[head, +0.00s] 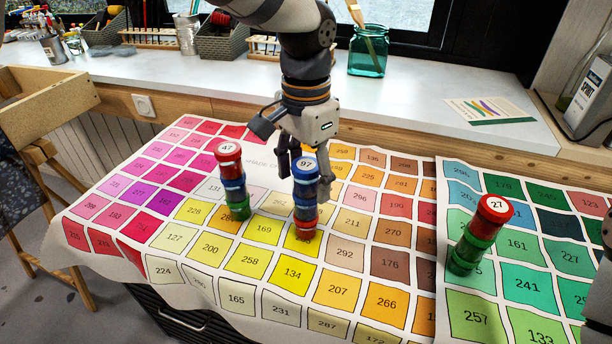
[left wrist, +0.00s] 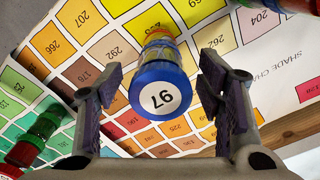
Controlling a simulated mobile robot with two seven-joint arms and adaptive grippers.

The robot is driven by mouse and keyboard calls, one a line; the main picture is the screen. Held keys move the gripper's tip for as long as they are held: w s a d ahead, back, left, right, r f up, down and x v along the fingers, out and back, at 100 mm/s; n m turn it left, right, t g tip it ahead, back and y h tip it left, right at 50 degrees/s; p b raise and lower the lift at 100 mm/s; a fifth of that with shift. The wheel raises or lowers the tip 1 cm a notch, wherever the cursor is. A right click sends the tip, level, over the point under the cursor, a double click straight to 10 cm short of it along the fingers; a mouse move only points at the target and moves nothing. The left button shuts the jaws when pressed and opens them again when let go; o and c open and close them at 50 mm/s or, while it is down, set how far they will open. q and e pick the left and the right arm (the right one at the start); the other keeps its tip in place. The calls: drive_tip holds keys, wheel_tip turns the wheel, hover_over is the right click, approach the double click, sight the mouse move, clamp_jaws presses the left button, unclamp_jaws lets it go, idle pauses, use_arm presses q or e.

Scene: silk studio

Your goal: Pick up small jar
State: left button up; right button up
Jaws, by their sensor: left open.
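Three stacks of small jars stand upright on a colour chart (head: 165,268). The middle stack has a blue-lidded jar marked 97 (head: 306,169) on top, blue below and red at its foot. A stack marked 47 (head: 232,180) is to its left, and a red and green stack marked 27 (head: 481,235) is to the right. My left gripper (head: 311,172) is open and points down over the 97 stack. In the left wrist view, the 97 lid (left wrist: 161,98) lies between the spread fingers (left wrist: 163,92), with gaps on both sides. Only a dark sliver of my right arm shows at the right edge.
Behind the chart, a white counter (head: 205,84) carries a teal glass jar (head: 368,52), baskets, tins and a card (head: 488,110). A bottle (head: 588,92) stands at the far right. A wooden chair (head: 45,95) is at left. The chart is clear between stacks.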

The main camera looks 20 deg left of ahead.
use_arm(q)
drive_tip(key=shift+r, duration=0.1)
drive_tip(key=c, duration=1.3)
drive_tip(key=shift+o, duration=0.2)
